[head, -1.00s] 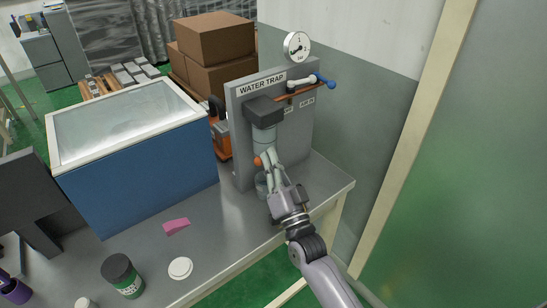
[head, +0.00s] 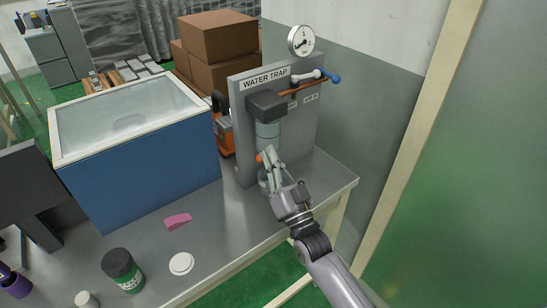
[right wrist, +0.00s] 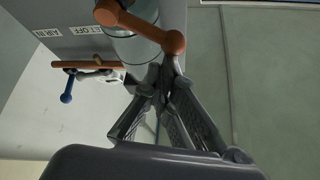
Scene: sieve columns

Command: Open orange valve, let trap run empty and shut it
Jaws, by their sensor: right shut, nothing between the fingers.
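The water trap (head: 267,133) is a clear cylinder under a dark block on a grey panel (head: 245,145). Its orange valve (head: 260,157) shows as a small orange end beside my right fingers. In the right wrist view the valve is an orange lever (right wrist: 145,26) with a rounded end, below the trap's bowl. My right gripper (head: 268,153) is shut and empty, its fingertips close against the lever's rounded end; I cannot tell whether they touch. A clear cup (head: 263,182) stands under the trap, partly hidden by my gripper. The water level is unclear. My left gripper is not in view.
A pressure gauge (head: 301,40) and a blue-handled valve (head: 333,78) on an orange pipe are at the panel's top. A blue bin (head: 140,165) stands left.

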